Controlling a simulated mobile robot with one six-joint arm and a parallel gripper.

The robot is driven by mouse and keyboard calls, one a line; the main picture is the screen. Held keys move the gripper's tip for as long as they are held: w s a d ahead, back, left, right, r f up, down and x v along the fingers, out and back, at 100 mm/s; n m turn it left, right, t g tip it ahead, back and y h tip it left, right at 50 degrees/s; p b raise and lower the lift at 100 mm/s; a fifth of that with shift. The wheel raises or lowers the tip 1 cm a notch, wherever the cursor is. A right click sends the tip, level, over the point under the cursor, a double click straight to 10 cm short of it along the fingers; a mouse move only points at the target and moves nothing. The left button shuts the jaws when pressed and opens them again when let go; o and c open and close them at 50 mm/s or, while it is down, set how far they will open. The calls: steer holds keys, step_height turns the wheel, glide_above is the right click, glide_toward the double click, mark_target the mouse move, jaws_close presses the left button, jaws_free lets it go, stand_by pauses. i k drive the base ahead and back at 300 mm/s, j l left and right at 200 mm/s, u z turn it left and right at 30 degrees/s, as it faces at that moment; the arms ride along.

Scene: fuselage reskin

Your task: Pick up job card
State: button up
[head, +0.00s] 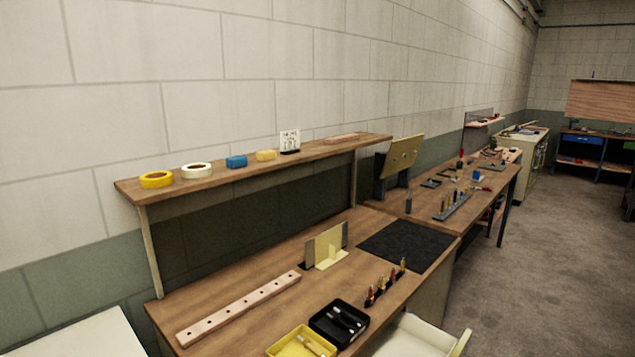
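A small white card with dark markings (290,139) stands upright in a dark base on the raised wooden shelf (215,180); its writing is too small to read. A cream-yellow panel (322,247) stands upright on the bench below, with grey edges and a dark foot. I cannot tell for certain which one is the job card; the white one looks most like a written card. My gripper is not in view.
The bench holds a drilled strip (238,308), a black tray (325,330), a yellow tray (285,346) and a dark mat (405,245). Floor (560,240) is clear at right.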

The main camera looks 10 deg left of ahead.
mark_target(288, 141)
steer(key=i+l+u, duration=0.95)
steer(key=l+u, duration=0.2)
